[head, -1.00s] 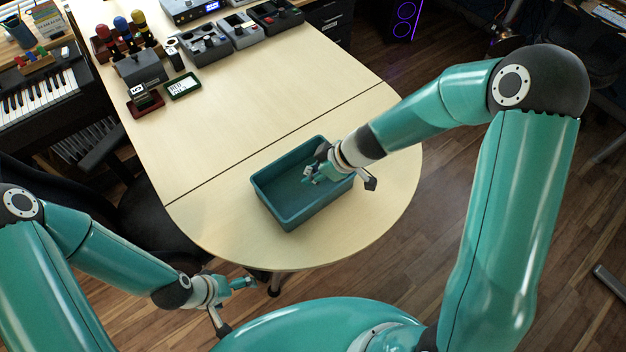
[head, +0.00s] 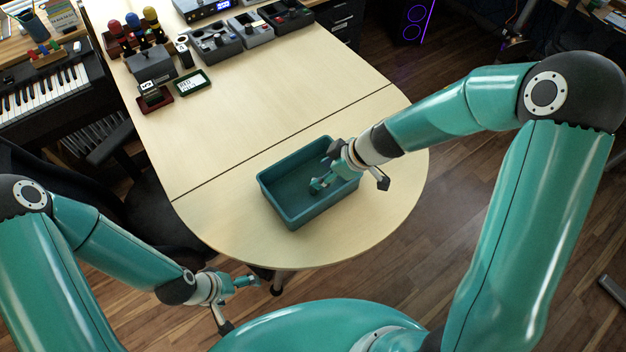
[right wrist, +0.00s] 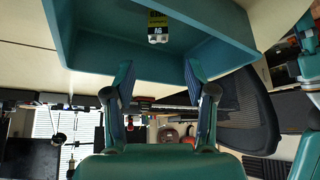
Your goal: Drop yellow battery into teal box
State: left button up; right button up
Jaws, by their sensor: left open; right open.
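The teal box (head: 283,211) stands on the near, rounded end of the table. My right gripper (head: 320,174) is over and partly inside the box, with its fingers apart. In the right wrist view the yellow battery (right wrist: 157,22), with a black 9V label, shows inside the teal box (right wrist: 218,62), beyond the open fingers (right wrist: 160,85) and apart from them. I cannot tell whether it rests on the floor of the box. In the head view I cannot make out the battery. My left gripper (head: 250,282) is open and empty, low in front of the table edge.
The pale table (head: 255,110) is clear around the box. Grey bins (head: 215,47), a grey block (head: 151,66) and small framed items (head: 192,82) stand at its far end. A piano keyboard (head: 45,90) and a black chair (head: 150,195) are at the left.

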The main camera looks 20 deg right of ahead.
jog(key=v, duration=0.9)
jog(key=shift+d+r, duration=0.2)
jog(key=shift+r, duration=0.1)
